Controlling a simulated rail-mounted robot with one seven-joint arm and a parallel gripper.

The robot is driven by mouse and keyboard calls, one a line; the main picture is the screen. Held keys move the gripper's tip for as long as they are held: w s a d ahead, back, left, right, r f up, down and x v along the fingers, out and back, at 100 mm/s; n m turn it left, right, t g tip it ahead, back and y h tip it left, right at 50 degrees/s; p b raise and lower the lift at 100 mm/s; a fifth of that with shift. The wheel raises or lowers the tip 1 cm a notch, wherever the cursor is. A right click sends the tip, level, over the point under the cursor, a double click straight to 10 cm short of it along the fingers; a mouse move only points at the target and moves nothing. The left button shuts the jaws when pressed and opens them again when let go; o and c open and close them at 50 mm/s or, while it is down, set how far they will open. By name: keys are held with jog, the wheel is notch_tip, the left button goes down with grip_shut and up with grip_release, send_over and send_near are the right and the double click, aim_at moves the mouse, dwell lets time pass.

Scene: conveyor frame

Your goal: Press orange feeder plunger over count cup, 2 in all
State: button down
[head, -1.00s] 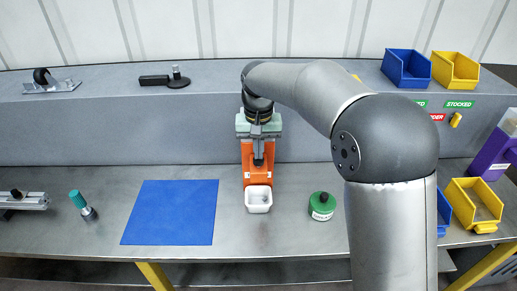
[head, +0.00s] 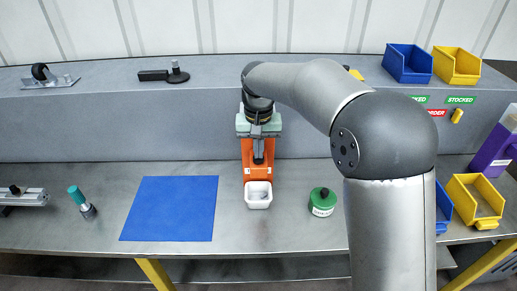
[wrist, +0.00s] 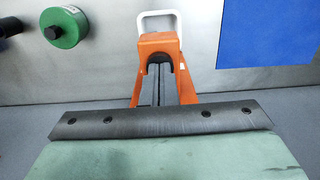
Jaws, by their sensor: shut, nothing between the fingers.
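The orange feeder (head: 256,173) stands upright on the bench, partly behind my gripper in the head view. My gripper (head: 258,158) is shut and empty, pointing down at the feeder's upper part. The plunger cannot be told apart, and contact with it is not clear.
A green round container (head: 322,203) stands right of the cup. A blue mat (head: 170,208) lies to the left, with a teal-handled tool (head: 80,200) beyond it. Yellow bin (head: 475,200) and purple bottle (head: 495,150) are at the right. A raised grey ledge (head: 130,125) runs behind.

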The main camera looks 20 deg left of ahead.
jog(key=shift+r+p, duration=2.45)
jog(key=shift+r, duration=0.65)
